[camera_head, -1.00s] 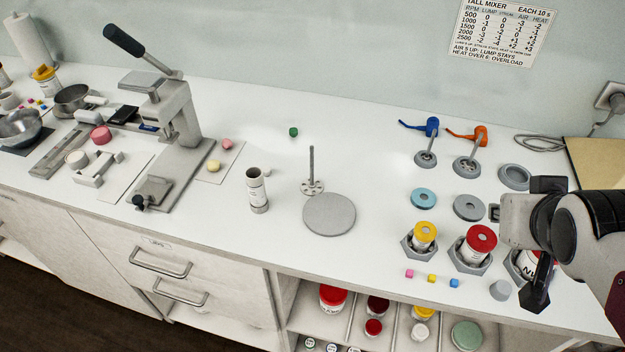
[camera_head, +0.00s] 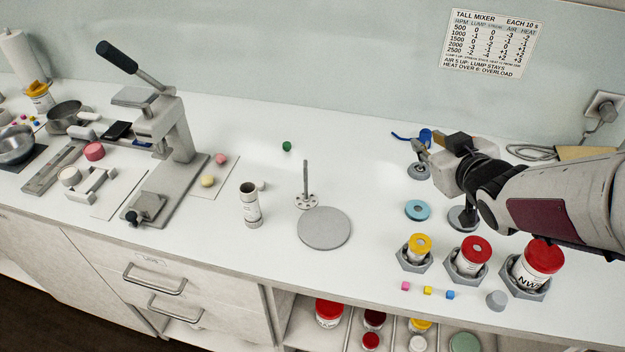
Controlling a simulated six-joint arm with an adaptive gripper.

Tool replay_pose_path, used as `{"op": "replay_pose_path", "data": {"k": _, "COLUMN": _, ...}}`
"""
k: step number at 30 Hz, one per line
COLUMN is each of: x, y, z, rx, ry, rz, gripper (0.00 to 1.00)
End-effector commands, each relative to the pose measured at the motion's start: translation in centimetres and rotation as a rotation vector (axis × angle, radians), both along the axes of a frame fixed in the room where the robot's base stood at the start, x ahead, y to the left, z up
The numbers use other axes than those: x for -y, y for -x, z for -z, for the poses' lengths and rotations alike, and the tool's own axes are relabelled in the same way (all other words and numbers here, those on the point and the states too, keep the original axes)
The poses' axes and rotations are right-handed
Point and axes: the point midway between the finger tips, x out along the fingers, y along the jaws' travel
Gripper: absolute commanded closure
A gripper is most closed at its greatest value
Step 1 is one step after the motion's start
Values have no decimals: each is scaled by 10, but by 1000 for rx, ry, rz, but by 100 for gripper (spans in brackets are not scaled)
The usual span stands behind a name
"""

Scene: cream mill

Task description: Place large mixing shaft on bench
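A thin grey shaft with a round, holed foot (camera_head: 306,190) stands upright on the bench beside a flat grey disc (camera_head: 324,229). At the right rear, a blue-handled tool (camera_head: 425,138) stands over a round grey base (camera_head: 419,171), partly covered by my gripper. The orange-handled shaft tool seen earlier to its right is hidden behind my gripper and arm. I cannot tell which shaft is the large one. My gripper (camera_head: 435,160) is over this rear right area, its fingers pointing left. Its grip is too small and overlapped to read.
Below my arm are a light blue ring (camera_head: 417,210) and holders with a yellow-lidded jar (camera_head: 419,246) and red-lidded jars (camera_head: 543,256). A grey cup (camera_head: 250,205) and a lever press (camera_head: 170,130) stand left. Bare bench lies between the grey disc and the blue ring.

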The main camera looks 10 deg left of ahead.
Motion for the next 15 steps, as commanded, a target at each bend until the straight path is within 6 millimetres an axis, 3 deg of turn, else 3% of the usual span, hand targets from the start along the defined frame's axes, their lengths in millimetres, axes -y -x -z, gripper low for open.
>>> {"op": "replay_pose_path", "data": {"k": 7, "x": -48, "y": -15, "z": 22, "rx": 48, "ry": -67, "rz": -171, "gripper": 76}}
{"op": "replay_pose_path", "data": {"k": 15, "x": -99, "y": -12, "z": 45, "rx": 85, "ry": -179, "rz": -358, "gripper": 76}}
